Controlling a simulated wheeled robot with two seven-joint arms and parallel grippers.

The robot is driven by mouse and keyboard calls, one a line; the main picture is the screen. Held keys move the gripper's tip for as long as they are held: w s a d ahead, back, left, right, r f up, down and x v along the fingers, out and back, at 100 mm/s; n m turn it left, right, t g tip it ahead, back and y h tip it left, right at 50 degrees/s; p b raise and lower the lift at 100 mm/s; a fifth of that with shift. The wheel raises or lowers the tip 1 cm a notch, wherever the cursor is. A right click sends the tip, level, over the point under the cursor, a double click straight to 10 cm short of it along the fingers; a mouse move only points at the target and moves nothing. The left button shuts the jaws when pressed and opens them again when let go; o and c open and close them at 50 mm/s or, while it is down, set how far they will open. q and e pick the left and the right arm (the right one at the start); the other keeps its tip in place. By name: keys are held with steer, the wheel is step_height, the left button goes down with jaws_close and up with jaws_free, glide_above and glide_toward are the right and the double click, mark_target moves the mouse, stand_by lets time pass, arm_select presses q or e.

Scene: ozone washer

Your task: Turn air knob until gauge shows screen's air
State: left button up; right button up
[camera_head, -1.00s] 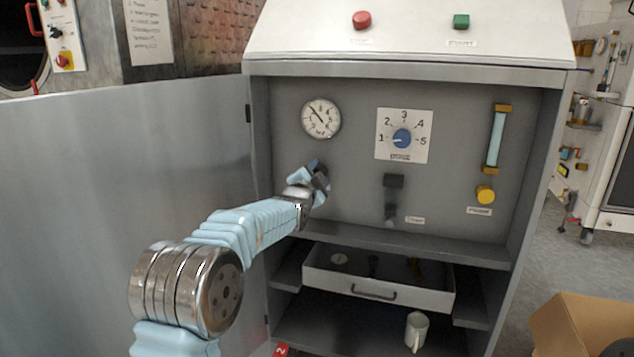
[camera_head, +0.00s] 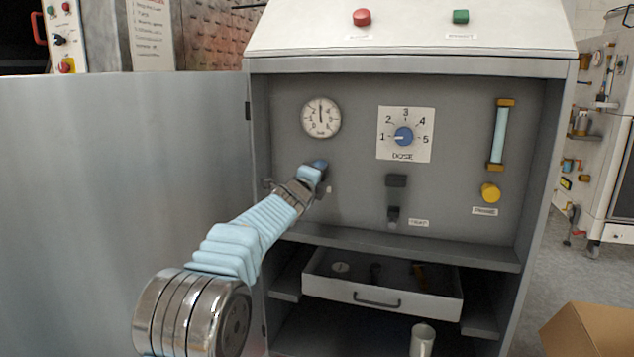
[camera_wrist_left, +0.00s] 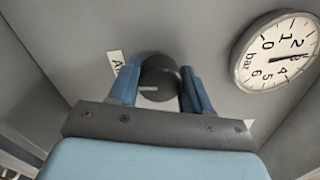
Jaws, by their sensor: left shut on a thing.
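The pressure gauge (camera_head: 321,118) is a round white dial on the grey back panel. Its needle points straight up in the head view. The gauge (camera_wrist_left: 275,52) also shows in the left wrist view, marked bar, with the needle near 3. The air knob (camera_wrist_left: 160,80) is dark and round with a white mark, beside a partly hidden label (camera_wrist_left: 116,63). My left gripper (camera_head: 320,165) is just below the gauge. In the left wrist view its blue fingers (camera_wrist_left: 158,90) are on both sides of the knob, shut on it. My right gripper and the screen's reading are not in view.
The dose dial (camera_head: 403,136), a yellow knob (camera_head: 490,192) under a tube, and a dark lever (camera_head: 394,195) are on the same panel. The cabinet door (camera_head: 120,200) is open at left.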

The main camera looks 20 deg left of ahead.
arm_select(q)
steer(key=shift+f+m, duration=0.15)
steer(key=shift+m, duration=0.85)
steer(key=shift+b, duration=0.3)
steer(key=o, duration=1.1)
steer(key=shift+c, duration=0.2)
steer(key=shift+s, duration=0.1)
